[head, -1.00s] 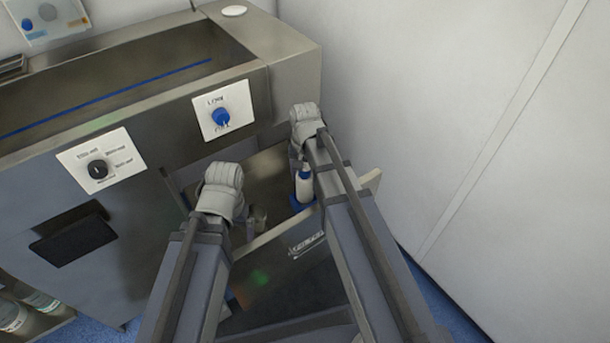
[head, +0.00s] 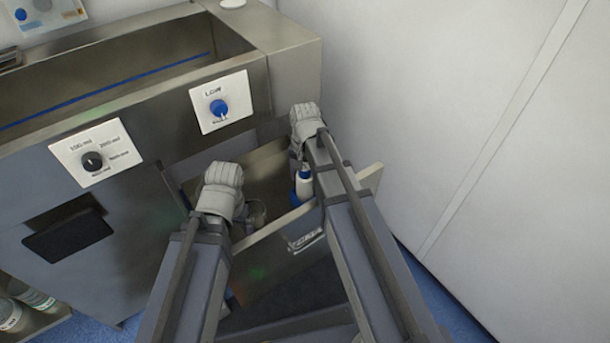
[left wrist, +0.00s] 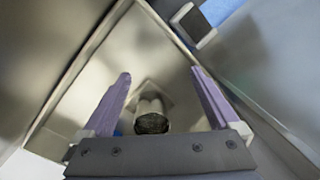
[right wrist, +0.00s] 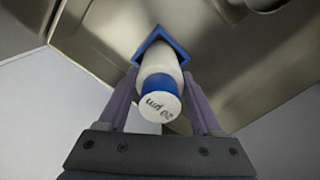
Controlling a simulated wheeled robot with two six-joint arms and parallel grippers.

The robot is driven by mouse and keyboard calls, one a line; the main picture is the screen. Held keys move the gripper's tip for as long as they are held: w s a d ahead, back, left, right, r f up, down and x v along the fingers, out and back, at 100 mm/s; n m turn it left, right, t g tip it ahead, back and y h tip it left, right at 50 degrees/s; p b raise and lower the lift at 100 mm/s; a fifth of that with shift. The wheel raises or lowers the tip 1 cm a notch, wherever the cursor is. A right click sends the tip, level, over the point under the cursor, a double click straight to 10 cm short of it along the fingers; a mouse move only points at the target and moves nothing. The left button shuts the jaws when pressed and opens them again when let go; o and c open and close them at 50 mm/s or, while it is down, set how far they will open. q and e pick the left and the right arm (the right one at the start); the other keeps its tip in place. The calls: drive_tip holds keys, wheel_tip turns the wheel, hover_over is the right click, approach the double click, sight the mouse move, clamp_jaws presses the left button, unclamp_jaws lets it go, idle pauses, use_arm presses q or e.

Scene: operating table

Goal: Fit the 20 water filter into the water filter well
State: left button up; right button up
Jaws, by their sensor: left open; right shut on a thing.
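The 20 water filter (head: 304,185) is a white bottle-shaped piece with blue parts, inside the open drawer. In the right wrist view its blue-banded end, marked "20 µm" (right wrist: 160,105), faces the camera. My right gripper (right wrist: 158,78) is shut on its body. A blue square frame (right wrist: 178,42), which looks like the well, surrounds its far end in that view; whether the filter is seated in it or just above it I cannot tell.
The metal drawer (head: 265,236) stands open from the cabinet, and its walls are close to both grippers. Above it are a blue knob (head: 219,107) and a black knob (head: 92,161). A white wall (head: 450,100) is to the right. Bottles (head: 30,298) stand at lower left.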

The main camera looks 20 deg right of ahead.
use_arm(q)
drive_tip(key=shift+f+b, duration=1.65)
drive_tip(key=shift+f, duration=0.15)
use_arm(e)
drive_tip(key=shift+f, duration=1.75)
drive_tip(key=o, duration=1.6)
drive_tip(key=shift+c, duration=0.2)
